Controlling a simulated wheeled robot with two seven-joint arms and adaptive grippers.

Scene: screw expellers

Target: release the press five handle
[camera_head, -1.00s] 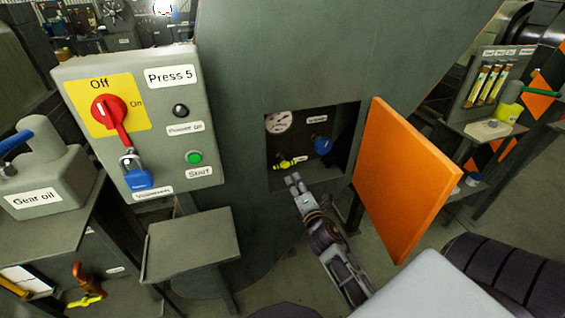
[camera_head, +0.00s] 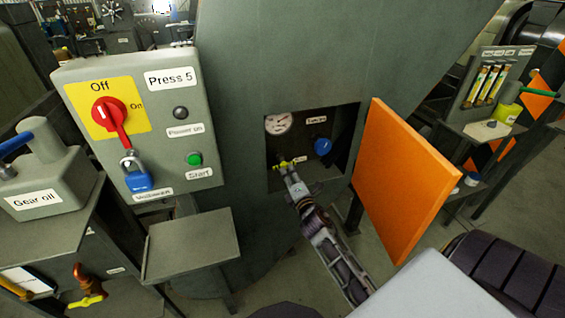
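The Press 5 panel (camera_head: 150,165) stands at the left, with a red switch handle (camera_head: 112,115) and a blue padlock (camera_head: 138,178) hanging at its lower end. A small yellow handle (camera_head: 293,161) sits low inside a dark recess in the green press body, right of the panel. My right gripper (camera_head: 286,166) reaches up to this yellow handle from below, with its fingertips at the handle and partly covering it. Whether the fingers are closed around it is too small to tell. My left gripper is not in view.
The recess also holds a round gauge (camera_head: 278,124) and a blue knob (camera_head: 322,146). An open orange door (camera_head: 405,180) stands right of the recess, close to my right arm. A grey shelf (camera_head: 190,243) juts out below the panel.

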